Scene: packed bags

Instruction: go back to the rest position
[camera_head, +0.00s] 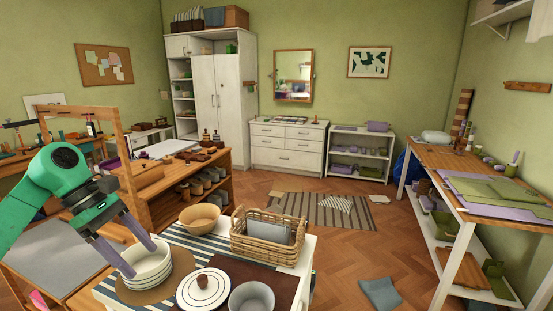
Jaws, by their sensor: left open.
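My left gripper (141,260) reaches in from the left on my green arm. It is open, with its two grey fingers pointing down at the stack of white bowls (160,278). One fingertip overlaps the left side of the top bowl and the other its back rim. I cannot tell whether they touch it. The stack stands on a round brown mat on the near white table. My right gripper is not in view.
A lidded white dish (203,290), a grey pot (252,299), a wooden bowl (200,216) and a wicker basket (265,249) share the table. A wooden shelf unit (190,196) stands behind. The wooden floor (345,250) to the right is mostly clear.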

